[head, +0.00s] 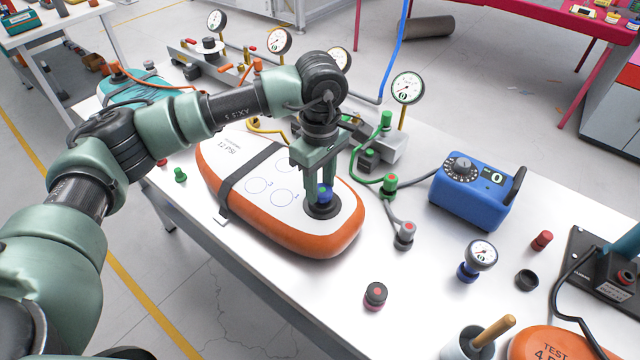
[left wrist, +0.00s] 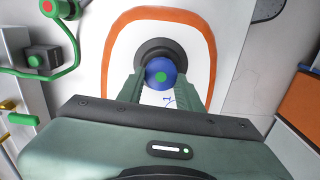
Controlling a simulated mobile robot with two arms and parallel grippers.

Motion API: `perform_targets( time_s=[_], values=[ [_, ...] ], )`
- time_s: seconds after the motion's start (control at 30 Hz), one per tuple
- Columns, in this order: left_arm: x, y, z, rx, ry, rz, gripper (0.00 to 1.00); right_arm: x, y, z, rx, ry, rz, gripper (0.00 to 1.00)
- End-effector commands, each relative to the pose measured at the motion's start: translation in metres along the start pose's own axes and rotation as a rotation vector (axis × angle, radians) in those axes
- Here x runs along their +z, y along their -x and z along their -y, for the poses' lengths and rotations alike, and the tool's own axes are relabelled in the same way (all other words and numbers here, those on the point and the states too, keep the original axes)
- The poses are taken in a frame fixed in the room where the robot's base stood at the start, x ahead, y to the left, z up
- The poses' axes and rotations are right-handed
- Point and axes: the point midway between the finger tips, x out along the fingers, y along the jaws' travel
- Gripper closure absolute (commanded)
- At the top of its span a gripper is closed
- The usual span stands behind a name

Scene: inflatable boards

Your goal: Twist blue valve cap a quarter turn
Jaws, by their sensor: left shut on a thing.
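The blue valve cap (head: 324,194) sits in a dark round valve seat (head: 322,211) near the right end of an orange-edged white inflatable board (head: 245,160). My left gripper (head: 322,190) points down over the board with its two fingers on either side of the cap, shut on it. In the left wrist view the cap (left wrist: 161,74) shows between the fingertips, blue with a green dot on top, against the dark seat (left wrist: 158,50). My right gripper is not in view.
A black strap (head: 240,182) crosses the board. Hoses and gauges line the back. The table's front right has some bare surface.

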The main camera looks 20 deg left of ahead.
Motion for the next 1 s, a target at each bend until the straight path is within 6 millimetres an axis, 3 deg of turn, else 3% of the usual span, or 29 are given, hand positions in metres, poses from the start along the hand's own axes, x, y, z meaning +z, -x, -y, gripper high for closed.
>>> perform_targets(
  time_s=[0.07,0.1,0.17,0.57,1.0],
  values=[
    [0.0,0.0,0.0,-0.001,0.001,0.0,1.0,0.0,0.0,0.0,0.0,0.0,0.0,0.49],
    [0.0,0.0,0.0,-0.001,0.001,0.0,0.53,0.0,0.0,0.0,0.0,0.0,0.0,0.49],
    [0.0,0.0,0.0,-0.001,0.002,0.0,0.39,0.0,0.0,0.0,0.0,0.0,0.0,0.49],
    [0.0,0.006,-0.001,0.003,0.003,0.0,0.39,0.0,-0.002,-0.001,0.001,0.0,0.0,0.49],
    [0.0,0.071,-0.001,0.002,0.002,0.0,0.39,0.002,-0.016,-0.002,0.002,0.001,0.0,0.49]
  ],
)
